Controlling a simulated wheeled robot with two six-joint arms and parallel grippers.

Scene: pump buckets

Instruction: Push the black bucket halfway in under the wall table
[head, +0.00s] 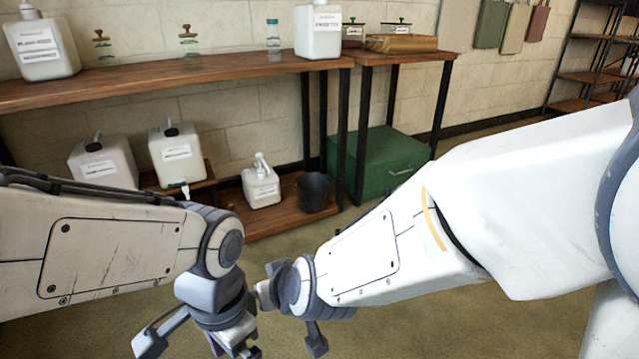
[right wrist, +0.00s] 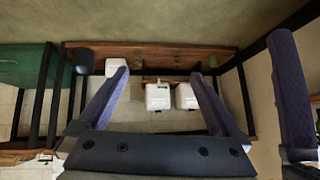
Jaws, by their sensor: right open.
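The black bucket (head: 314,192) stands upright at the right end of a low wooden board (head: 275,217), below the long wooden wall table (head: 180,80) and beside its black legs. It also shows in the right wrist view (right wrist: 82,60), where the scene appears upside down. My left gripper (head: 185,345) is low in front, apart from the bucket, with its fingers spread and nothing seen between them. My right gripper (head: 290,318) is beside it, partly hidden by its own wrist. Its two spread fingers (right wrist: 160,74) show empty in the right wrist view, apart from the bucket.
A white pump bottle (head: 261,182) stands left of the bucket on the board. White jugs (head: 176,153) stand farther left. A green chest (head: 380,165) sits right of the bucket under a smaller wooden table (head: 420,57). Open floor (head: 480,165) lies to the right.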

